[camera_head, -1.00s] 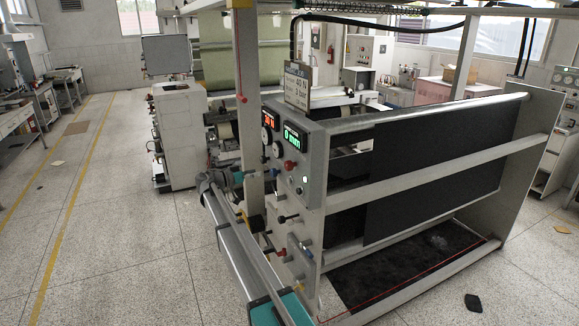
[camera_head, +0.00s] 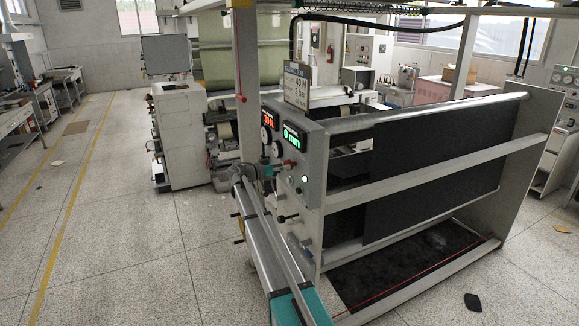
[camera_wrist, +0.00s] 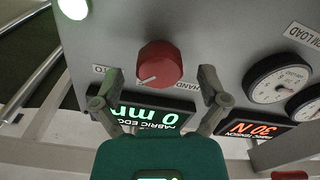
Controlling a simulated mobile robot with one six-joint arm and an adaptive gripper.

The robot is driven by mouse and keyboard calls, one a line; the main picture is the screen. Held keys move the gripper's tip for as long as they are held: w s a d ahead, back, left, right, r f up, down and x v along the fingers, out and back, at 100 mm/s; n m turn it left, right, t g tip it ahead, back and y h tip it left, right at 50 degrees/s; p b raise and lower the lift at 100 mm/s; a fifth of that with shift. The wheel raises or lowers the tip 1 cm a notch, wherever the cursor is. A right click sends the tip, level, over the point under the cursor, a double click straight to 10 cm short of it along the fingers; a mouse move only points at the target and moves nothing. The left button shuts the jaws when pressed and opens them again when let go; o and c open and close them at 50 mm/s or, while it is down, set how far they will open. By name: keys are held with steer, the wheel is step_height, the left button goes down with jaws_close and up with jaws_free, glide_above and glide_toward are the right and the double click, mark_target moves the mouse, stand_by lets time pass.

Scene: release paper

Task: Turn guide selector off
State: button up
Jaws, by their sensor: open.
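A red round knob (camera_wrist: 160,63) with a white pointer line sits on the grey panel, between a partly hidden label ending in "TO" and a label reading "HAND". The line points left and slightly down in the wrist view. The knob shows small in the head view (camera_head: 290,163). I see no label reading guide selector. My gripper (camera_wrist: 159,78) is open, one finger on each side below the knob, and not visibly touching it. In the head view my gripper (camera_head: 272,161) is at the panel's left side, close to the knob.
A green-lit "0 mm" display (camera_wrist: 158,118) lies behind my gripper, with a red-lit "30 N" display (camera_wrist: 258,128) and two round gauges (camera_wrist: 268,85) to the right. A green lamp (camera_wrist: 72,8) is at upper left. A beige post (camera_head: 246,90) stands near my arm.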

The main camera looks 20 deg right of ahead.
steer(key=shift+d, duration=1)
